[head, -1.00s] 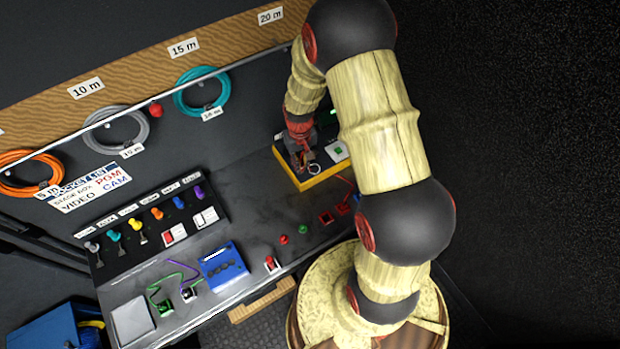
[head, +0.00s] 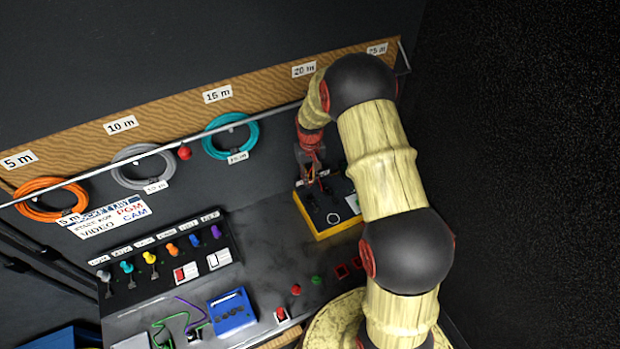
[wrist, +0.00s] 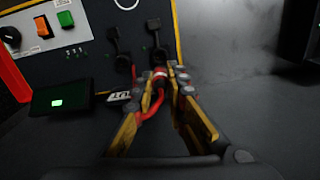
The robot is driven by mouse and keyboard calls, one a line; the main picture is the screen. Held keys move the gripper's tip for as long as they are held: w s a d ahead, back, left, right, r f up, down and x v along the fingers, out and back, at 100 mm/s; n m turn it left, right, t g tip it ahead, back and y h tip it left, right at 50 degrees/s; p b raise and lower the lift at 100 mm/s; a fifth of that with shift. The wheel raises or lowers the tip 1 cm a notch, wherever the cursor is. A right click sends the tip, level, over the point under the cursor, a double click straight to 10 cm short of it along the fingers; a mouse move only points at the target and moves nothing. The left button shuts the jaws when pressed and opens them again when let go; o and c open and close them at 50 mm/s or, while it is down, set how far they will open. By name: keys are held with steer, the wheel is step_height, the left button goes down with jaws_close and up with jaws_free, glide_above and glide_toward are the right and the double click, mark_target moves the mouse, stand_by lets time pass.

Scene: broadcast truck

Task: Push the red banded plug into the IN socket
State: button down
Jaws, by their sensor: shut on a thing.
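My gripper (wrist: 162,82) is shut on the red banded plug (wrist: 159,74), with a red cable curving down between the fingers in the wrist view. The plug's front end is close to the edge of a black, yellow-edged box (wrist: 85,45). Two black fittings, a left one (wrist: 113,40) and a right one (wrist: 154,38), stand on the box just beyond the fingertips. I cannot tell which is the IN socket, or whether the plug touches either. A white label (wrist: 118,97) is partly hidden by the left finger. In the head view, my gripper (head: 314,178) is over the box's back part (head: 323,229).
The box also carries an orange switch (wrist: 42,27), a green switch (wrist: 65,18) and a white ring (wrist: 126,3). A small lit display (wrist: 60,102) lies beside it. A blue box (head: 232,311) stands farther left. Dark bench surface (wrist: 225,75) right of the box is clear.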

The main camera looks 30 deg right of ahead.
steer(key=shift+f+b, duration=1.85)
steer(key=shift+f, duration=1.1)
steer(key=shift+f+b, duration=0.95)
steer(key=shift+f, duration=0.3)
steer(key=c, duration=1.8)
jaws_free()
steer(key=shift+o, duration=0.4)
step_height(320, 180, up, 8)
steer(key=shift+f, duration=0.2)
